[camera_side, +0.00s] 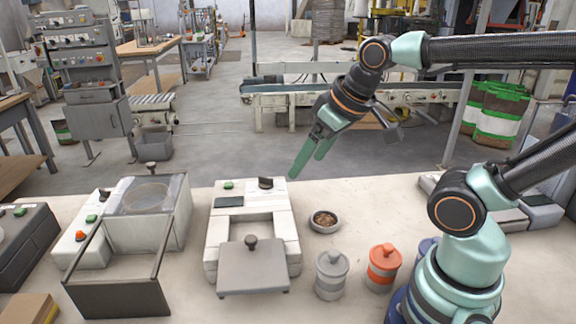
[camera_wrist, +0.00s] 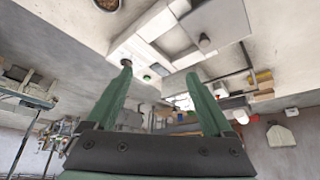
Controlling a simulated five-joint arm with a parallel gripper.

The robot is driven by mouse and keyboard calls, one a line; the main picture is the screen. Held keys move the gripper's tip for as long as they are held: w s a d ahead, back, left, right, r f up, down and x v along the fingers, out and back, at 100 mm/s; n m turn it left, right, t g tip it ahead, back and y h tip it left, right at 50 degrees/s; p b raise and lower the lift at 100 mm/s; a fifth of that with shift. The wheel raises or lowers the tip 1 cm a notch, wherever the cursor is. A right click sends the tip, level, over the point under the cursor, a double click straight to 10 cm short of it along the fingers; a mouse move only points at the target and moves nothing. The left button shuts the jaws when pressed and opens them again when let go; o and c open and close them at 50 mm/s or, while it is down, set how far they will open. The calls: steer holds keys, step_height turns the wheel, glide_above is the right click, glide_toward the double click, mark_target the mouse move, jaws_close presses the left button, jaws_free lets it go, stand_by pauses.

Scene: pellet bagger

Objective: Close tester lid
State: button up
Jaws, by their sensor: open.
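The white tester (camera_side: 215,250) stands mid-bench with a green button, a dark display and a black knob on its top. Its grey lid (camera_side: 250,275), with a black knob, is at the near end, overhanging the front; the recess behind it is uncovered. The wrist view also shows the tester (camera_wrist: 172,40) and a grey plate with a knob (camera_wrist: 225,25), likely the lid. My gripper (camera_side: 306,166) is open and empty, above and behind the tester's far right corner, apart from the lid. Its two green fingers (camera_wrist: 160,72) are spread in the wrist view.
Left of the tester is a machine with a dark framed cover (camera_side: 120,298) open toward the front. Right are a small bowl of pellets (camera_side: 324,220), a grey canister (camera_side: 331,280) and an orange-banded canister (camera_side: 383,272). Bare bench lies behind the bowl.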

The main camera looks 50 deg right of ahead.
steer(key=shift+w+a, duration=0.15)
steer(key=shift+c, duration=0.9)
steer(key=g, duration=0.6)
glide_toward(251, 238)
step_height(251, 238, down, 8)
steer(key=shift+f, duration=0.1)
jaws_close()
stand_by(0.7)
